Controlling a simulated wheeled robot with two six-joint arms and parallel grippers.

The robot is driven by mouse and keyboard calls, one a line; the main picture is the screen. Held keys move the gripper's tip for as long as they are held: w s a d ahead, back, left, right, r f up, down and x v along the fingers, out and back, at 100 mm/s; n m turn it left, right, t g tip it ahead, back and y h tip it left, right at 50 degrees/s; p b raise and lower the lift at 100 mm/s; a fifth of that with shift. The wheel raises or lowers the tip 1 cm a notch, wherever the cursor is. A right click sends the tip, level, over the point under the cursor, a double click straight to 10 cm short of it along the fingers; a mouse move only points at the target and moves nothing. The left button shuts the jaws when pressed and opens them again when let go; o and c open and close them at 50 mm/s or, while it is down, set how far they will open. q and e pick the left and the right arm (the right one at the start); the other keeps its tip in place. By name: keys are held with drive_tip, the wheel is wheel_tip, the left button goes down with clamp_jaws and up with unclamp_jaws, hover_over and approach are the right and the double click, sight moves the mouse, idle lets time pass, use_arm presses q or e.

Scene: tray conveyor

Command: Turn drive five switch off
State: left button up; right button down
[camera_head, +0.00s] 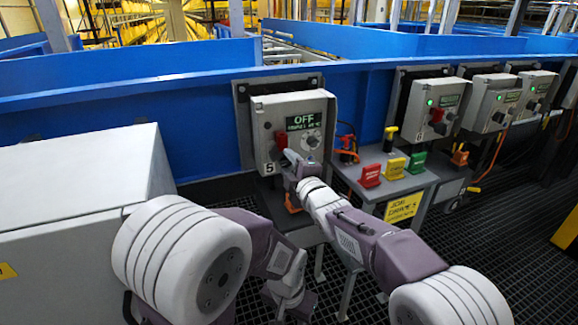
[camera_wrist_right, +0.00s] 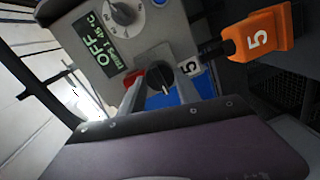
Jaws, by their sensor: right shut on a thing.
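The drive five control box (camera_head: 262,118), labelled 5, is mounted on the blue conveyor side. Its display (camera_head: 304,121) reads OFF, also in the right wrist view (camera_wrist_right: 103,50). My right gripper (camera_head: 290,160) is at the box's lower front; in the right wrist view its fingers (camera_wrist_right: 162,92) are shut on the black rotary switch (camera_wrist_right: 158,98) beside the 5 label. The gripper hides this switch in the head view. A red part (camera_wrist_right: 133,74) is just beside the fingers. My left arm is folded low; its gripper (camera_head: 289,298) is too unclear to read.
A small table (camera_head: 415,181) right of the box carries red (camera_head: 370,176), yellow (camera_head: 394,168) and green (camera_head: 417,162) tags. An orange piece marked 5 (camera_wrist_right: 262,40) hangs near the switch. More control boxes (camera_head: 434,106) stand right. A grey cabinet (camera_head: 75,190) stands left.

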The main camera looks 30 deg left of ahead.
drive_tip(key=c, duration=0.9)
unclamp_jaws()
drive_tip(key=shift+o, duration=0.2)
drive_tip(key=p+v, duration=0.1)
drive_tip(key=v, duration=0.8)
